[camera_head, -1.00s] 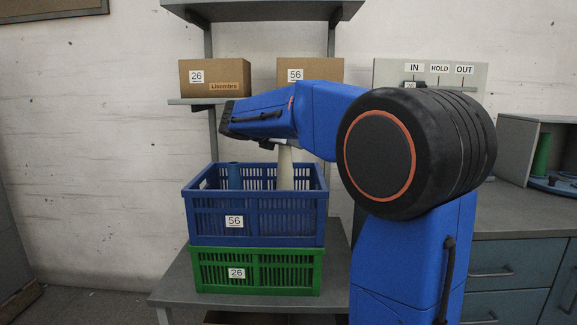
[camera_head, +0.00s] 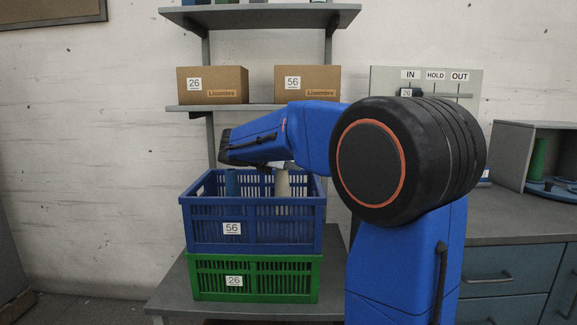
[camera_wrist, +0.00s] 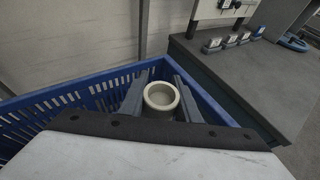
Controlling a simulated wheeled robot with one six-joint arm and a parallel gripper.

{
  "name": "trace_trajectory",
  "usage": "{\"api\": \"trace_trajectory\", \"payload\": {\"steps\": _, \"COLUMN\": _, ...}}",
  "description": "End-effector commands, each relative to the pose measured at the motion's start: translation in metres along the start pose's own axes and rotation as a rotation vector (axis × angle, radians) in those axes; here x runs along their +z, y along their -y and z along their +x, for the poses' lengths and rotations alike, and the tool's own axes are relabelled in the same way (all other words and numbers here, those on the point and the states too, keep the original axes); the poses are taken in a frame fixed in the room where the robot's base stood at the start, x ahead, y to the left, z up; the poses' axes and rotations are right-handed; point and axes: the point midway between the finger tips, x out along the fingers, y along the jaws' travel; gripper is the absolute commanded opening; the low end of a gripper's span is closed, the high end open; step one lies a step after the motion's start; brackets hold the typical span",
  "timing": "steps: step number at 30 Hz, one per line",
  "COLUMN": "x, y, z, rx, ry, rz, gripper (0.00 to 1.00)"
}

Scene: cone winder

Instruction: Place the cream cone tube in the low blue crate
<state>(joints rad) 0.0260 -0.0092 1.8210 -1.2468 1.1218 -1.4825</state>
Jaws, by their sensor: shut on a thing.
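The cream cone tube (camera_head: 282,183) is upright inside the blue crate (camera_head: 200,222), towards its right side. The crate's front wall hides the tube's lower end, so I cannot tell whether it touches the floor. My gripper (camera_wrist: 160,100) is shut on the tube, with one finger on each side, and points down into the crate. The tube's round open top (camera_wrist: 161,96) shows between the fingers in the wrist view. The blue crate carries a 56 label and sits on a green crate (camera_head: 210,282) labelled 26.
A blue tube (camera_head: 232,182) stands in the left part of the blue crate. Behind are shelves with two cardboard boxes (camera_head: 212,85) (camera_head: 307,82). A grey bench (camera_head: 520,215) with an IN/HOLD/OUT board (camera_head: 425,82) stands on the right.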

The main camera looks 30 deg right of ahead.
Motion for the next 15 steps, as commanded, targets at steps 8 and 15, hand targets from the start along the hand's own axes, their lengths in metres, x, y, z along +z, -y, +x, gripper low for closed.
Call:
{"api": "trace_trajectory", "payload": {"steps": 8, "x": -0.0061, "y": 0.0001, "z": 0.0025, "rx": 0.0, "ry": 0.0, "rz": 0.0, "gripper": 0.02}}
{"api": "trace_trajectory", "payload": {"steps": 15, "x": -0.006, "y": 0.0001, "z": 0.0025, "rx": 0.0, "ry": 0.0, "rz": 0.0, "gripper": 0.48}}
